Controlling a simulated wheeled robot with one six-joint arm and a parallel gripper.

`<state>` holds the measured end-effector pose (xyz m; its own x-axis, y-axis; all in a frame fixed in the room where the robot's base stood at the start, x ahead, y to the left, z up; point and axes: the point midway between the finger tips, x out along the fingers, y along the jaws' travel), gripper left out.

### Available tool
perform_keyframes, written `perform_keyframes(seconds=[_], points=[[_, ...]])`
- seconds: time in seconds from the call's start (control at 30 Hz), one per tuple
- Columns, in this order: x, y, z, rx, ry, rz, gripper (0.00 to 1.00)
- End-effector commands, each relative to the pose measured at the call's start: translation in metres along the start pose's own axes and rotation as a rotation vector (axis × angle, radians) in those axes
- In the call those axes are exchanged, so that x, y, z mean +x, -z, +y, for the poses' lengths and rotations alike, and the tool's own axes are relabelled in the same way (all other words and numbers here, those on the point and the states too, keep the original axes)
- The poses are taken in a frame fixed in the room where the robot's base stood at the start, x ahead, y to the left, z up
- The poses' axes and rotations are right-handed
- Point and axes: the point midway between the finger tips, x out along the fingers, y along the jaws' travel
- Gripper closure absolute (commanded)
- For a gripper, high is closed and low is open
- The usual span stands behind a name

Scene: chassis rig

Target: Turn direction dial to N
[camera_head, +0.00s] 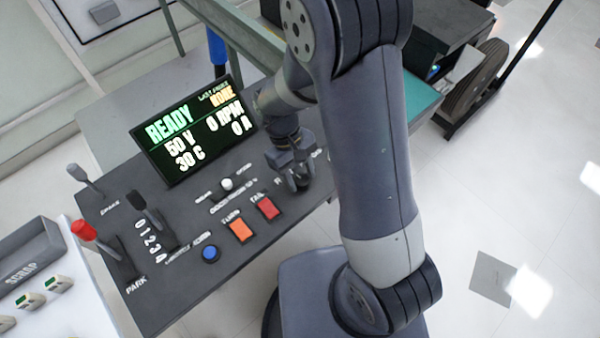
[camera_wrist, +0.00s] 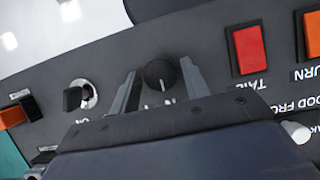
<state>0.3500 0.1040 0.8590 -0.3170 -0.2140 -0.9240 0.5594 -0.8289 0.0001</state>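The direction dial is a round black knob with a short white pointer line, seen in the wrist view (camera_wrist: 160,74). White letters just below it are mostly hidden by my gripper's body, so I cannot read them. My gripper (camera_wrist: 160,88) is open, with one finger on each side of the knob and a visible gap on both sides. In the head view my gripper (camera_head: 297,184) points down at the right part of the dark panel (camera_head: 190,290), and the dial is largely hidden there.
A display (camera_head: 193,130) reads READY, 50 V, 0 RPM, 30 C, 0 A. Orange (camera_head: 240,230) and red (camera_head: 268,208) rocker switches sit left of my gripper. A key-like switch (camera_wrist: 78,97) is beside the dial. A blue button (camera_head: 211,253) and levers (camera_head: 84,232) stand further left.

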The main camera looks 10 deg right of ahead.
Motion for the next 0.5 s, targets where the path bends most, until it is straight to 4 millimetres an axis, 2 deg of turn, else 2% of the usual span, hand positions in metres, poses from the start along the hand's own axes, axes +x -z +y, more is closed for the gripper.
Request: perform_keyframes(seconds=[0.13, 0.37, 0.5], points=[[0.000, 0.000, 0.000, 0.000, 0.000, 0.000, 0.43], [0.000, 0.000, 0.000, 0.000, 0.000, 0.000, 0.43], [-0.011, 0.001, 0.000, 0.000, -0.001, 0.004, 0.43]])
